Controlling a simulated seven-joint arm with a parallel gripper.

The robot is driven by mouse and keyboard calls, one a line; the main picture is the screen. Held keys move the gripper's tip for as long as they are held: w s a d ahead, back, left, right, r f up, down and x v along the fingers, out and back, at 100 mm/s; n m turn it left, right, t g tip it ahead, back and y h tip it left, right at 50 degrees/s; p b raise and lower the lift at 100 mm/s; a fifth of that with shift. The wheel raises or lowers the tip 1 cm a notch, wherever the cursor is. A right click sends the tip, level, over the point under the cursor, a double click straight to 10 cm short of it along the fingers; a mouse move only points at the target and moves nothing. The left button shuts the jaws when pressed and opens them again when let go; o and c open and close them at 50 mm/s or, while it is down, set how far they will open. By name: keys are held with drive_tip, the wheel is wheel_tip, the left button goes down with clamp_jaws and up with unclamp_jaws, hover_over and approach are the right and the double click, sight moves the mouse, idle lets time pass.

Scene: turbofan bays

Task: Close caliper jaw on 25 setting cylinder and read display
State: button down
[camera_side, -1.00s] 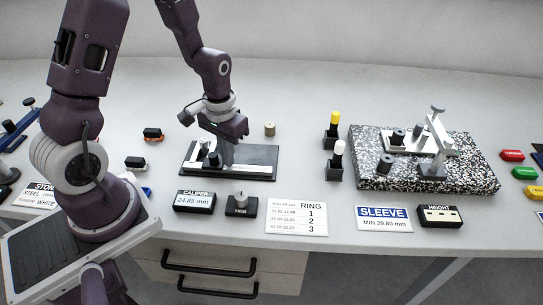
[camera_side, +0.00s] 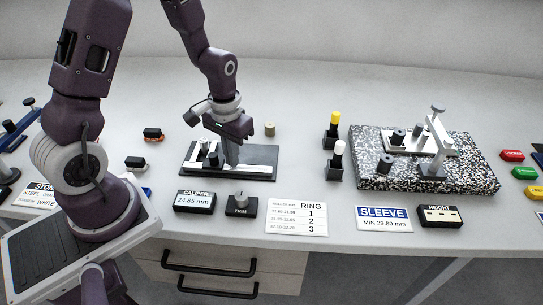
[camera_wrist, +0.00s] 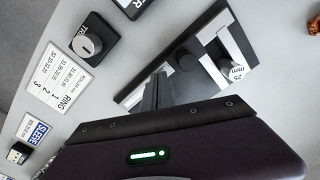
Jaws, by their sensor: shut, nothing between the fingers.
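The caliper (camera_side: 201,159) has pale metal parts on a black base plate (camera_side: 255,162). In the wrist view the caliper (camera_wrist: 203,36) shows a light bar and jaw pieces. A dark cylinder marked "25 mm" (camera_wrist: 238,72) sits among them; whether the jaw touches it cannot be made out. The caliper display (camera_side: 194,201) reads 24.85 mm. My gripper (camera_side: 233,165) is shut and empty, pointing down low over the plate, right of the metal parts. The gripper also shows in the wrist view (camera_wrist: 158,92), beside the caliper.
A TRIM knob box (camera_side: 241,204) stands right of the display. A RING card (camera_side: 297,217) and a SLEEVE sign (camera_side: 384,218) lie along the front. A tan cylinder (camera_side: 270,129) stands behind the plate. A speckled granite block (camera_side: 470,177) with a gauge is at right.

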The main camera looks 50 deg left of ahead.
wheel_tip(320, 180, up, 7)
idle(0.6)
drive_tip(key=s+d+r+m+t, duration=0.1)
drive_tip(key=s+d+r+t, duration=0.1)
drive_tip(key=s+r, duration=0.5)
drive_tip(key=s+d+r+m+t, duration=0.2)
drive_tip(key=s+d+r, duration=0.3)
drive_tip(key=r, duration=0.5)
drive_tip(key=shift+s+d+t, duration=0.3)
drive_tip(key=shift+s+t, duration=0.5)
drive_tip(key=shift+s, duration=0.35)
